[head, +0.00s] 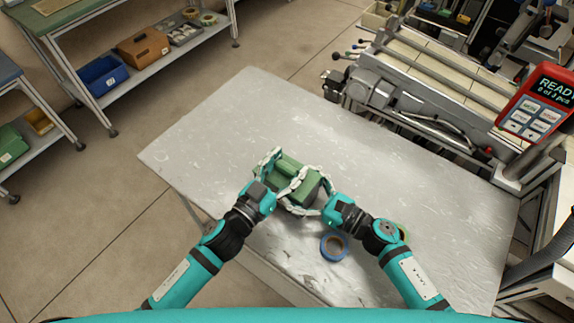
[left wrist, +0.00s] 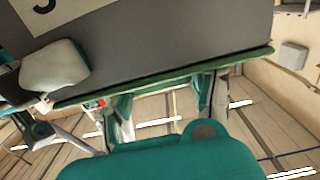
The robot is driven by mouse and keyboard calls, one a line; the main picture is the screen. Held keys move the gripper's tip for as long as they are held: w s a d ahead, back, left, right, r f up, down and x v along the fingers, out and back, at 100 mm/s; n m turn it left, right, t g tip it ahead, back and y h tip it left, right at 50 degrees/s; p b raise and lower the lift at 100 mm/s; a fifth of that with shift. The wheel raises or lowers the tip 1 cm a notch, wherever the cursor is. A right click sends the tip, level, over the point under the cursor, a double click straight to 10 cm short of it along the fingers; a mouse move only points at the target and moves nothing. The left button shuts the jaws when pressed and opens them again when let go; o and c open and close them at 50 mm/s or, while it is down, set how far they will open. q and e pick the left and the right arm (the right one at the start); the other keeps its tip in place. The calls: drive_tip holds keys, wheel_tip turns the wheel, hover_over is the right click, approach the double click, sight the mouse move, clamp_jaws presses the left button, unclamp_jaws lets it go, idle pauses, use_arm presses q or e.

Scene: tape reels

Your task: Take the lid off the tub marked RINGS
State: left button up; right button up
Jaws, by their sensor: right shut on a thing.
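The tub (head: 312,204) stands near the table's front edge, mostly hidden by my grippers. Its green lid (head: 268,184) is on it and has a raised bar (head: 291,164). In the left wrist view the dark grey tub wall (left wrist: 170,45) shows part of a white label with one dark character; the full word cannot be read. The lid's rim (left wrist: 240,60) runs along that wall. My left gripper (head: 284,167) is open over the lid, its fingers apart on either side of the bar. My right gripper (head: 306,197) is shut on the tub from the right.
A blue tape reel (head: 334,247) lies in front of the tub. A machine (head: 420,90) and a red display (head: 541,105) stand at the table's back right. The table's left and far middle are bare.

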sight(287, 166)
use_arm(q)
drive_tip(key=c, duration=0.7)
drive_tip(key=shift+o, duration=0.2)
drive_tip(key=shift+r, duration=0.2)
drive_tip(key=shift+r, duration=0.9)
drive_tip(key=shift+r, duration=2)
